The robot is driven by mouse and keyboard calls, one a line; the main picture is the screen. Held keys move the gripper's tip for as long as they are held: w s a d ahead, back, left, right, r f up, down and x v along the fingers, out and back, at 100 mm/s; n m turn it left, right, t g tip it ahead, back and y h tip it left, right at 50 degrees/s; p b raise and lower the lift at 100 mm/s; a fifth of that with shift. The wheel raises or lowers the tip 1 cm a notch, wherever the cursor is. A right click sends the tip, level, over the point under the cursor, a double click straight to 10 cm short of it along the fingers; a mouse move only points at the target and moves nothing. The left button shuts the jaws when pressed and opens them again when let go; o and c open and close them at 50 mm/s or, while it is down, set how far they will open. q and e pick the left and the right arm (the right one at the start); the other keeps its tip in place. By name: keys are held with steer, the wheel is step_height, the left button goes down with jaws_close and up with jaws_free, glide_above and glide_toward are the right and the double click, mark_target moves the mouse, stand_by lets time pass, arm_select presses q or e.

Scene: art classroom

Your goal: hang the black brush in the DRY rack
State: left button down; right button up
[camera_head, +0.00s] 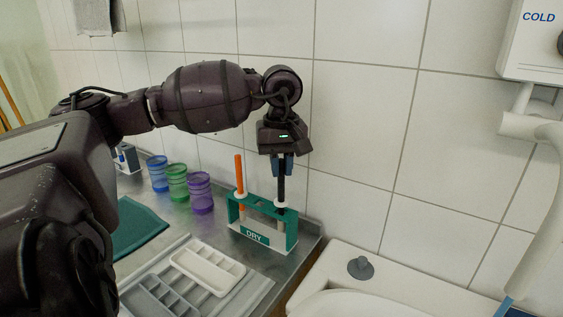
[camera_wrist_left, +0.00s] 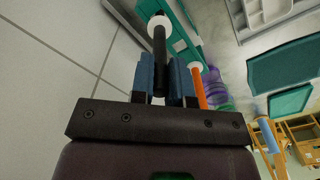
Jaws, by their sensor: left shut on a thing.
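The teal DRY rack (camera_head: 291,241) stands on the metal counter, and part of it shows in the left wrist view (camera_wrist_left: 182,42). My left gripper (camera_head: 282,170) is above its right end, pointing down, with blue fingers shut on the black brush (camera_head: 281,187). The brush is upright, its white collar (camera_head: 281,204) at the height of the rack's top bar on the right. I cannot tell whether the collar rests on the bar. In the left wrist view the black handle (camera_wrist_left: 159,48) lies between the fingers (camera_wrist_left: 166,80). My right gripper is not in view.
An orange brush (camera_head: 239,174) hangs at the rack's left end, close to my gripper. Blue (camera_head: 157,174), green (camera_head: 177,183) and purple (camera_head: 200,194) cups stand behind left. A white tray (camera_head: 207,268) lies in front. The tiled wall is close behind; a sink (camera_head: 360,304) is right.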

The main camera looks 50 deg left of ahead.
arm_select(q)
steer(key=shift+f, duration=0.9)
steer(key=c, duration=1)
jaws_free()
steer(key=shift+o, duration=0.3)
steer(key=o, duration=0.5)
steer(key=shift+c, duration=0.2)
